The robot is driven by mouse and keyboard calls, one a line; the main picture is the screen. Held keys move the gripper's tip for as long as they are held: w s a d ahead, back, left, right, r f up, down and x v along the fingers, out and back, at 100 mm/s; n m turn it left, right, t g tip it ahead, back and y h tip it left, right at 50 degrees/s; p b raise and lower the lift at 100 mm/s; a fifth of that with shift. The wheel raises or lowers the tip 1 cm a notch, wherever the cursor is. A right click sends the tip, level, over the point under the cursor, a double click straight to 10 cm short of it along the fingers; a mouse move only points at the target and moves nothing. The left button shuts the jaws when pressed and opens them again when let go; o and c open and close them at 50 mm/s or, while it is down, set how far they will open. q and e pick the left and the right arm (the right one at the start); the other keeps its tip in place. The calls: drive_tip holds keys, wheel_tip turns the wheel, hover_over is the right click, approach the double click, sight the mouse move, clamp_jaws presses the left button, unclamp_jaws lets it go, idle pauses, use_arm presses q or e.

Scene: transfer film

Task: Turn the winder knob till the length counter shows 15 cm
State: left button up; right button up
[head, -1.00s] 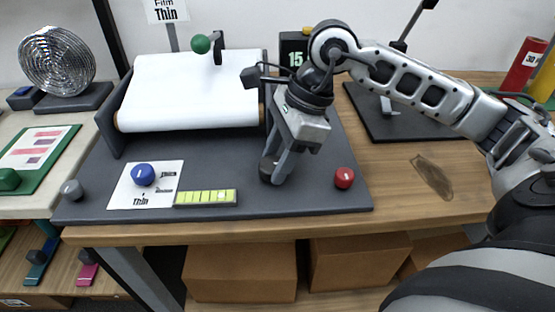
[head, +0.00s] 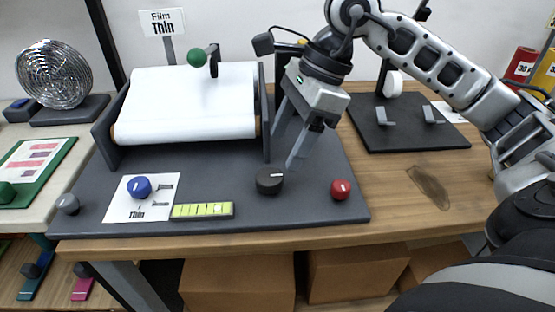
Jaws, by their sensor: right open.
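The black winder knob (head: 269,181) stands on the front of the dark grey machine base, its white mark on top visible. My right gripper (head: 282,150) is open and empty, with its fingers behind and above the knob and apart from it. One finger reaches down near the knob's right rear side; I cannot tell the exact gap. The length counter (head: 284,50) is a dark box behind the machine. My right gripper and arm cover most of it, and its reading is hidden now. My left gripper is not in view.
A red knob (head: 340,189) stands right of the black one. A blue knob (head: 139,187) on a white card and a yellow-green bar (head: 202,210) are to the left. The white film roll (head: 187,101) lies behind. A dark tray (head: 412,135) is at right.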

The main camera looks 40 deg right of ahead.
drive_tip(key=v, duration=0.9)
drive_tip(key=shift+r+p, duration=0.2)
drive_tip(key=shift+p, duration=0.2)
